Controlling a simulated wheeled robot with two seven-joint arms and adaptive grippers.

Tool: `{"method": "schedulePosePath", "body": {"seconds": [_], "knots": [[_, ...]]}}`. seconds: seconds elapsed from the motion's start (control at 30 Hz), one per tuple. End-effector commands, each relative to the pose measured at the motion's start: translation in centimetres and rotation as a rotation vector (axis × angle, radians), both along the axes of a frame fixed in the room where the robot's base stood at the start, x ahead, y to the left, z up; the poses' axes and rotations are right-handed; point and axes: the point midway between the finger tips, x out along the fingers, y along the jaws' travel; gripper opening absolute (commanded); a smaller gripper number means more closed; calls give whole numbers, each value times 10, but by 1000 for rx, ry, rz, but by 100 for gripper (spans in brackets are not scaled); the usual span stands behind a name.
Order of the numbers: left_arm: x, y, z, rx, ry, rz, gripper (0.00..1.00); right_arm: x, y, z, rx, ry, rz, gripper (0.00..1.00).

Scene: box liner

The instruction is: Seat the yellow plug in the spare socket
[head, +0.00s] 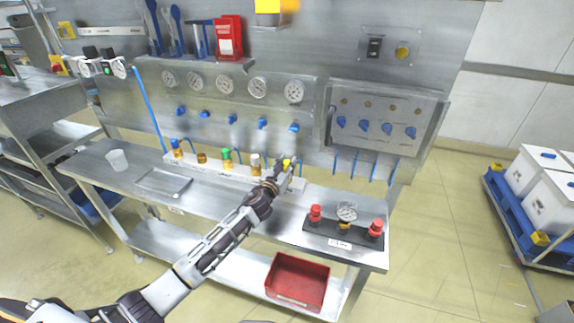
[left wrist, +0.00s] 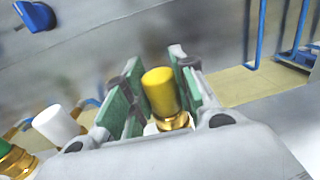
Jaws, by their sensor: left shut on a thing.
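The yellow plug (left wrist: 160,92) stands between the green-padded fingers of my left gripper (left wrist: 152,95), which is shut on it. A brass ring shows just below the plug; I cannot tell whether it is part of the plug or a socket. In the head view my left gripper (head: 284,166) is at the right end of a pale strip (head: 240,173) on the bench, with the yellow plug (head: 287,162) at its tip. A short brass fitting without a coloured cap (head: 202,158) stands on the strip between a blue-topped plug and the green plug; it may be the spare socket.
The white plug (head: 255,160) and green plug (head: 227,154) stand left of my gripper. A shallow tray (head: 164,182) and cup (head: 118,159) are at the left. Blue hoses hang behind.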

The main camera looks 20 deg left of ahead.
Motion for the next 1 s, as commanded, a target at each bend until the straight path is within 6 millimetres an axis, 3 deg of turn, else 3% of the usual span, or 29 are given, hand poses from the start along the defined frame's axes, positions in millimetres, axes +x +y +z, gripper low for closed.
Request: {"method": "schedulePosePath", "body": {"seconds": [0.23,0.27,0.47,1.0], "knots": [[0,0,-2,0,-1,0,1,0,0,-2,1,0,0,40],[0,0,-2,0,-1,0,28,0,1,-2,1,0,0,40],[0,0,-2,0,-1,0,52,0,3,-2,3,0,-1,40],[-6,1,-3,0,1,0,52,0,2,-2,2,0,-1,40]]}}
